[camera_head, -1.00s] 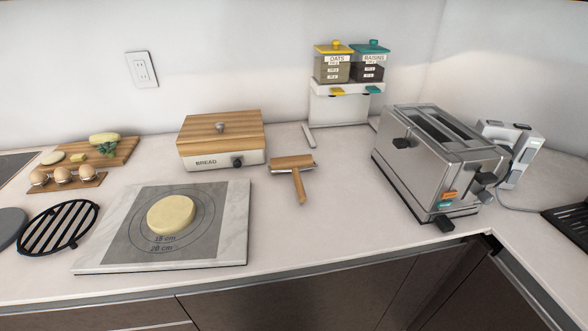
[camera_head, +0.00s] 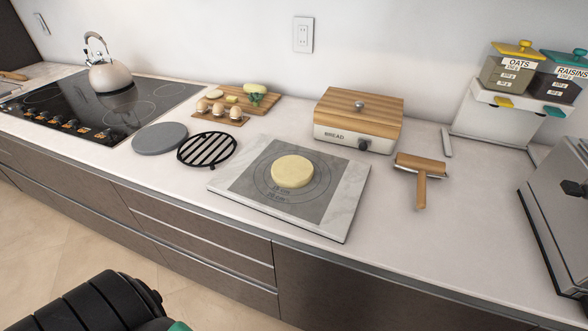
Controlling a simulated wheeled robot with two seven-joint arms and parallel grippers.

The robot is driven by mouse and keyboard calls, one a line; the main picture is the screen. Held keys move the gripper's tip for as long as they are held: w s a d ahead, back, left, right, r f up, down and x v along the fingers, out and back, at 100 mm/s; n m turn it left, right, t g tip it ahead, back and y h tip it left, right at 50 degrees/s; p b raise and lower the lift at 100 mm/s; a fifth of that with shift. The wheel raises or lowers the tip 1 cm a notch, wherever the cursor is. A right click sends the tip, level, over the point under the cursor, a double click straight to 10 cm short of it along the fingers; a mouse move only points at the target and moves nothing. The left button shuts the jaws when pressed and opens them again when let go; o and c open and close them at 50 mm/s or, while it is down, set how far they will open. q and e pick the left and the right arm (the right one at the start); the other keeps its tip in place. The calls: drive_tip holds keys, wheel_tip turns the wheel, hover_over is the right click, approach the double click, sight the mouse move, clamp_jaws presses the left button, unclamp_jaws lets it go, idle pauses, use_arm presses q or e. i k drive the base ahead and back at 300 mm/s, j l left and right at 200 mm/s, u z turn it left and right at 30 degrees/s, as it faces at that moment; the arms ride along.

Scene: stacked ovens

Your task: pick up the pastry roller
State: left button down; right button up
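The pastry roller (camera_head: 421,174) lies on the white counter in the head view, right of centre. It has a wooden roller across the top and a wooden handle pointing toward the counter's front edge. It lies just in front and to the right of the bread box, apart from it. Nothing covers it. Neither of my grippers shows. Only a dark arm part of mine is at the lower left, well away from the roller.
A pastry board (camera_head: 348,209) with a dough disc (camera_head: 292,171) lies left of the roller. The bread box (camera_head: 357,123) stands behind. A toaster (camera_head: 568,210) and dispensers (camera_head: 525,80) stand to the right. A stove with a kettle (camera_head: 110,75) is far left. Counter around the handle is clear.

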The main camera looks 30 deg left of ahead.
sight(421, 176)
drive_tip(key=k+j+u, duration=0.1)
drive_tip(key=j, duration=0.35)
drive_tip(key=k+j+u, duration=0.1)
drive_tip(key=j, duration=0.35)
drive_tip(key=k+j+u, duration=0.1)
drive_tip(key=j, duration=0.35)
drive_tip(key=k+j+u, duration=0.1)
drive_tip(key=j, duration=0.4)
drive_tip(key=k, duration=0.05)
